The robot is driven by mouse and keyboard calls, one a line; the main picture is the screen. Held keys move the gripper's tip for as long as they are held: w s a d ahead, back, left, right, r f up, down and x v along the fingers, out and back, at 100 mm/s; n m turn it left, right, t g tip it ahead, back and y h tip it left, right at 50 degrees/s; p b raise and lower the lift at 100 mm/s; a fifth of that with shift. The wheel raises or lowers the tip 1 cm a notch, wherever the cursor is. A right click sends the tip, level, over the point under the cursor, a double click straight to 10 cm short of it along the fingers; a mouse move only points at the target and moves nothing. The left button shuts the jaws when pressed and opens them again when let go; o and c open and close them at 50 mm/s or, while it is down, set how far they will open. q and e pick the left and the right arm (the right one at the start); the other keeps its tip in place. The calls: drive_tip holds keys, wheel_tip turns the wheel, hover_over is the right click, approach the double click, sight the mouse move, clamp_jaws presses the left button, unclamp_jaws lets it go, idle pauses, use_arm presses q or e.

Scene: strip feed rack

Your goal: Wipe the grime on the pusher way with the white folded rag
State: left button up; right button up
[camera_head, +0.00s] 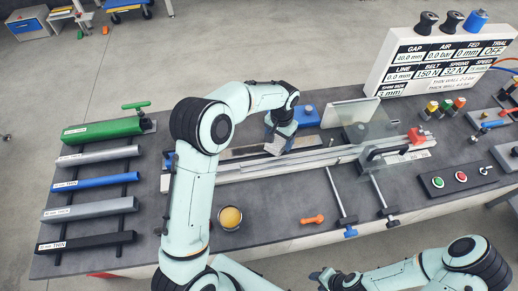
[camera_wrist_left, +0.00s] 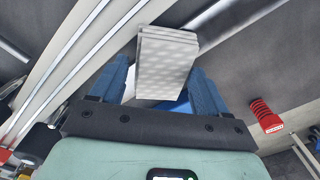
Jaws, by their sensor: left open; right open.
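The white folded rag (camera_wrist_left: 166,60) is a layered, dimpled pad between the two blue fingers of my left gripper (camera_wrist_left: 160,78). In the head view the rag (camera_head: 276,145) shows as a pale block at the gripper's lower end, over the rail area. My left gripper (camera_head: 279,132) is open, with its fingers on either side of the rag; contact is not clear. The pusher way appears as long pale metal rails (camera_head: 245,171) across the bench. A brownish dark strip (camera_head: 238,153) lies behind them; whether it is the grime I cannot tell. My right gripper (camera_head: 326,277) is open and empty at the bottom edge.
A blue block (camera_head: 307,116) and an upright pale plate (camera_head: 350,112) stand behind the rails. A clear guard (camera_head: 372,140) stands to the right. A yellow-filled cup (camera_head: 230,217) and orange piece (camera_head: 313,219) lie in front. Coloured bars (camera_head: 95,183) fill the left rack.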

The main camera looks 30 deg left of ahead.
use_arm(q)
drive_tip(key=shift+w+r, duration=0.1)
drive_tip(key=shift+r, duration=0.1)
drive_tip(key=c, duration=0.8)
drive_tip(key=shift+a, duration=0.1)
